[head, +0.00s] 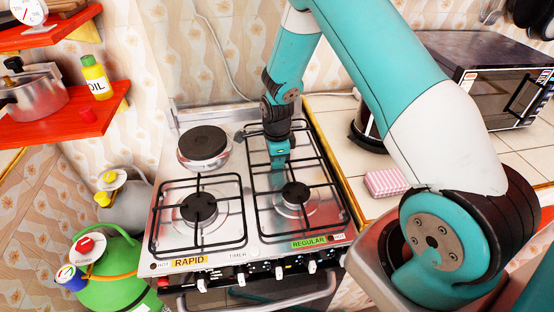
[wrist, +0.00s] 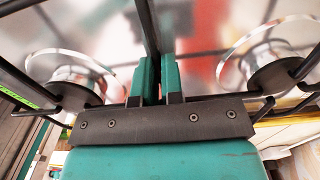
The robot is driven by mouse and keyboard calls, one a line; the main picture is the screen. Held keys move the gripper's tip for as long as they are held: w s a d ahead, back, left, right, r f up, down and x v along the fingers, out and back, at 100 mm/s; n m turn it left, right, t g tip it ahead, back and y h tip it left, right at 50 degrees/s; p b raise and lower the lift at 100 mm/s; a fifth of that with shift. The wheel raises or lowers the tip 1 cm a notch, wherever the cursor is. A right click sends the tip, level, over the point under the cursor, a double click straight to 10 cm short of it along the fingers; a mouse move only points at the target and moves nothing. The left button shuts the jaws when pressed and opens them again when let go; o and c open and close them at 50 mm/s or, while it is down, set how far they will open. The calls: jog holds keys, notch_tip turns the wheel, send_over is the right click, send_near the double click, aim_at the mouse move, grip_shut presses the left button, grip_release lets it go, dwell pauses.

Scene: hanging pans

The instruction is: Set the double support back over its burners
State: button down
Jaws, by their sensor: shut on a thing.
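The double support (head: 253,195) is a black wire frame along the right side of the stove. My gripper (head: 279,158) points down at its middle and is shut on one of its bars. In the wrist view the fingers (wrist: 158,78) pinch the dark bar (wrist: 150,28) between them. The front right burner (head: 296,194) shows under the frame. The rear right burner is hidden behind my gripper in the head view. The wrist view shows one burner (wrist: 75,87) to the left and another burner (wrist: 278,75) to the right. I cannot tell whether the frame's feet touch the stove top.
A single support (head: 154,220) stands over the front left burner (head: 199,207). A dark round hotplate (head: 203,143) is behind it. A pink striped sponge (head: 386,183) lies on the tiled counter to the right, near a microwave (head: 500,85). Red shelves (head: 60,125) are at left.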

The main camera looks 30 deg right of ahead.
jog(key=c, duration=1.2)
grip_release()
jog(key=shift+o, duration=0.2)
notch_tip(320, 180, up, 18)
jog(key=b, duration=0.2)
jog(key=shift+f, duration=0.25)
